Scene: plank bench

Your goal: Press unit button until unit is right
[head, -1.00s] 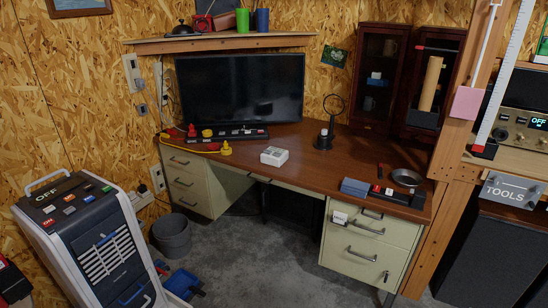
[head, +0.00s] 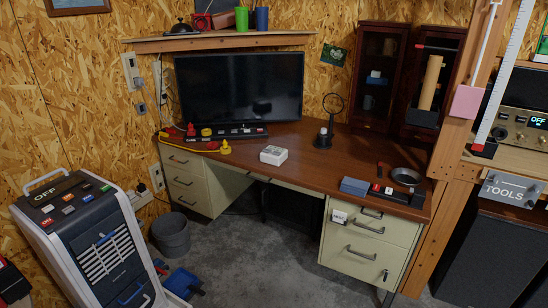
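Neither of my grippers is in view. No thing in view is plainly marked as the unit or its unit button. A small white box (head: 273,155) lies on the middle of the brown desktop; the markings on its top are too small to read. A grey and white wheeled machine (head: 85,240) stands at the lower left. Its dark top panel (head: 64,200) reads OFF and carries several coloured buttons, one of them red. A device (head: 520,125) at the right edge has knobs and a lit display reading OFF.
A grey bin (head: 172,235) and a blue dustpan (head: 183,282) are on the floor. The desktop's middle is mostly clear.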

